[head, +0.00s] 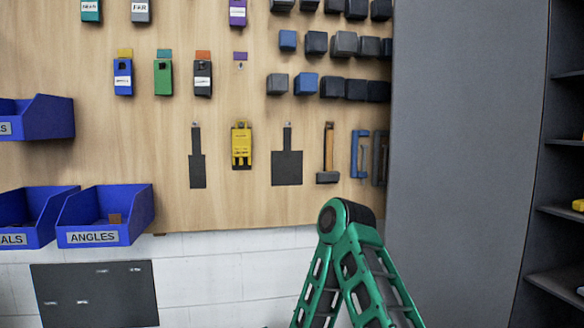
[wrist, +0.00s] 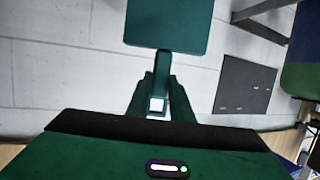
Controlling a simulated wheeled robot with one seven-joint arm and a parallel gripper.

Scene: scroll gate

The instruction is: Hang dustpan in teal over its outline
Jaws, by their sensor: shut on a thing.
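The teal dustpan (wrist: 168,26) shows in the wrist view, its flat square pan at the top and its narrow handle running down to my gripper (wrist: 159,103). My gripper is shut on the handle. The dustpan is in front of the white block wall there, and its upper edge is cut off. In the head view, a dark outline with a wide square bottom and narrow stem (head: 287,167) is on the wooden board, bare, with a small peg at its top. A narrower dark outline (head: 197,170) is farther left. The dustpan and gripper do not show in the head view.
A yellow tool (head: 241,147) hangs between the outlines; a brown-handled tool (head: 328,155) and a blue one (head: 360,154) hang right of the wide outline. Blue bins (head: 105,214) jut out at left. A grey panel (head: 465,150) stands at right. My green arm rises at bottom centre.

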